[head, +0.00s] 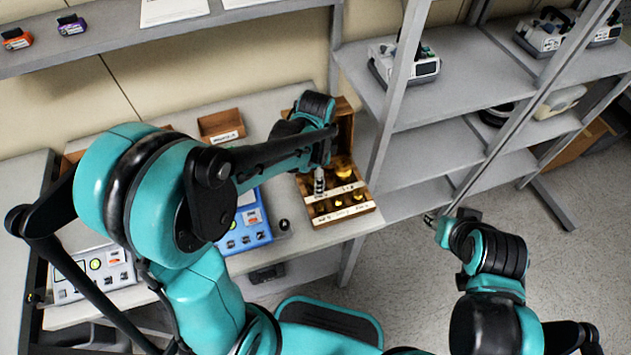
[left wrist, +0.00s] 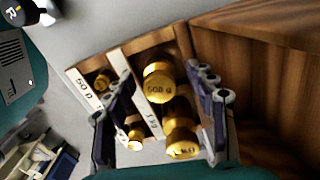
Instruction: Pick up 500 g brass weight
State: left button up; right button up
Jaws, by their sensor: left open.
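The 500 g brass weight (left wrist: 158,82) stands in a compartment of the wooden weight box (head: 378,212), its marking facing up in the left wrist view. A larger brass weight marked in kg (left wrist: 182,140) is beside it. My left gripper (left wrist: 158,74) is open above the box, with one finger on each side of these weights and apparently no grip on either. In the head view my left gripper (head: 319,180) hides part of the box. My right gripper (head: 431,219) is off to the right over the floor, too small to judge.
Smaller brass weights (left wrist: 103,82) sit in the labelled front rows. The box's upright wooden lid (left wrist: 265,85) stands close to the right finger.

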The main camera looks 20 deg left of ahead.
pick_arm(q)
grip_shut()
jog(key=shift+r, duration=0.15)
